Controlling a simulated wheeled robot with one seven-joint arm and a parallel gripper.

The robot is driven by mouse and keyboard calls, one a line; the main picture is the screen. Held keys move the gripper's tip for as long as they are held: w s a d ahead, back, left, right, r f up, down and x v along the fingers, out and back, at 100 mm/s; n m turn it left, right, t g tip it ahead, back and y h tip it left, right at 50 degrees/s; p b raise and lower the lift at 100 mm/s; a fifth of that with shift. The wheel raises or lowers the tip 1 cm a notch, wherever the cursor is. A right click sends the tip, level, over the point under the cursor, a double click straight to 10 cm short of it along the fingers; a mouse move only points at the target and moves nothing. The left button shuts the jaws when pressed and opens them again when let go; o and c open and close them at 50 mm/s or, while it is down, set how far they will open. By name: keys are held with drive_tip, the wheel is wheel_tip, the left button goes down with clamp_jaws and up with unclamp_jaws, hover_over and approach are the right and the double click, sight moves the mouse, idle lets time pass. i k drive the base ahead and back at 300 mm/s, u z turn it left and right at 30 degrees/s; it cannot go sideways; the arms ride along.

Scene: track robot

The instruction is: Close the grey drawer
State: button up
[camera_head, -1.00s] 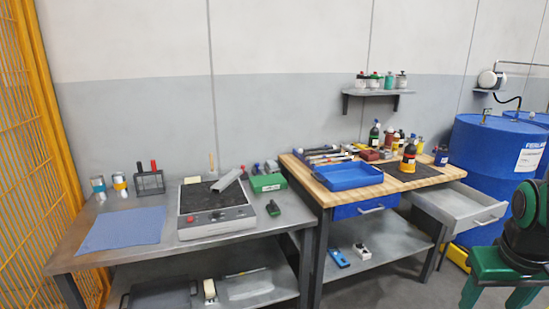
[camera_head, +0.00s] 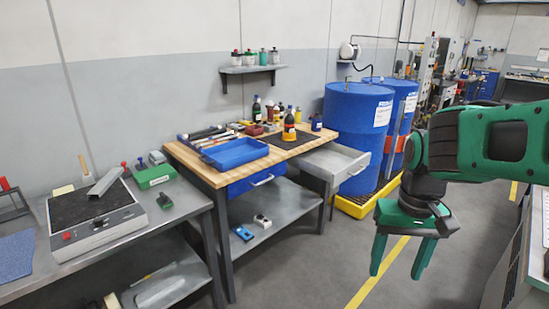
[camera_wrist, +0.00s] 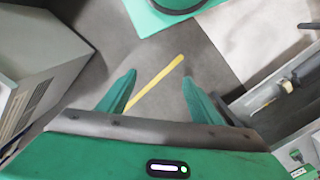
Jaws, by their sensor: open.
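The grey drawer (camera_head: 336,163) is pulled out from the right side of the wood-topped workbench (camera_head: 215,177) in the head view. Its tray is open at the top and a handle is on its front. My gripper (camera_head: 396,272) is green, open and empty, pointing down over the floor, to the right of the drawer and nearer to the camera. Its two fingers also show in the wrist view (camera_wrist: 158,92) with only floor and a yellow line between them. The drawer cannot be made out for certain in the wrist view.
A blue drawer (camera_head: 256,180) sits under the same benchtop, to the left. Blue barrels (camera_head: 357,138) stand on a yellow pallet (camera_head: 362,205) behind the grey drawer. A metal table (camera_head: 185,205) is at the left. The floor (camera_head: 310,270) before the bench is clear.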

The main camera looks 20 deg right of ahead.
sight(334, 163)
drive_tip(key=k, duration=0.6)
drive_tip(key=z, duration=0.5)
drive_tip(key=i, duration=1.85)
drive_tip(key=u, duration=0.45)
